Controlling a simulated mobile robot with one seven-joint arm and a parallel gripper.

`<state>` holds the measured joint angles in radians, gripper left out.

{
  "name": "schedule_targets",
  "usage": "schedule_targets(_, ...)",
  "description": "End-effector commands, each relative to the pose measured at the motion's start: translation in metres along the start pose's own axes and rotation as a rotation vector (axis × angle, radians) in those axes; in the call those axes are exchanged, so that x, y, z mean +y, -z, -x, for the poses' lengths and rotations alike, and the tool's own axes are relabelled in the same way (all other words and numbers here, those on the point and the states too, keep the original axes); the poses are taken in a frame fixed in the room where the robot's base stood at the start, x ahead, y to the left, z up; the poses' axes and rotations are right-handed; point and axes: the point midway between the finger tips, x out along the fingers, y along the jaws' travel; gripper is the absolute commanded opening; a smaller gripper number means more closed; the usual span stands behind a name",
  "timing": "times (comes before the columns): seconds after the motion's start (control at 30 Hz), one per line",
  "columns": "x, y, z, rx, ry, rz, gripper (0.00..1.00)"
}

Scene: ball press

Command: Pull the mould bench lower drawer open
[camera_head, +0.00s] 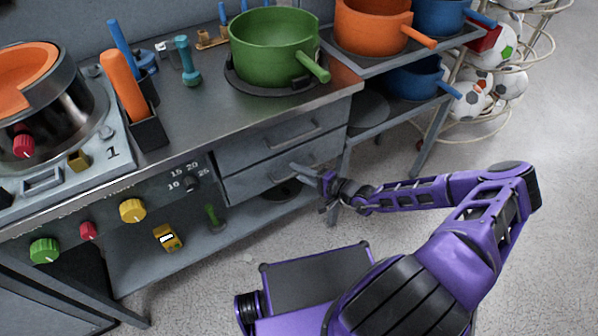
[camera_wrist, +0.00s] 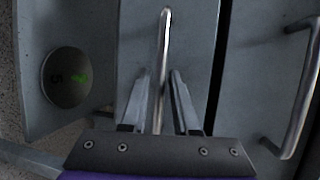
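The mould bench lower drawer (camera_head: 250,184) is a grey front under the bench top, below the upper drawer, and looks shut. Its bar handle (camera_wrist: 164,45) runs upright through the middle of the wrist view. My gripper (camera_wrist: 160,82) is open, with one finger on each side of this handle and a small gap on both sides. The handle is not clearly gripped. In the head view my gripper (camera_head: 318,178) is at the right end of the lower drawer front and partly covers it.
The upper drawer (camera_head: 245,151) has its own handle, at the right in the wrist view (camera_wrist: 300,95). A low shelf (camera_head: 215,242) holds a dark round disc (camera_wrist: 67,77). A green pot (camera_head: 272,45) stands above. Floor in front of the drawers is open.

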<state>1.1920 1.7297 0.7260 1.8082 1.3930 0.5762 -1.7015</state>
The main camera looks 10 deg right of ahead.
Motion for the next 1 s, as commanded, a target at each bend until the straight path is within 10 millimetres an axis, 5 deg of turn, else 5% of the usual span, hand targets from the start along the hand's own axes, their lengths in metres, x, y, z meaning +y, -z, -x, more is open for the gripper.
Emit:
schedule_targets(0.13,0.0,0.0,0.0002,0.0,0.0,0.0,0.0)
schedule_targets(1.0,0.0003,0.0001,0.0005,0.0,-0.001,0.0,0.0)
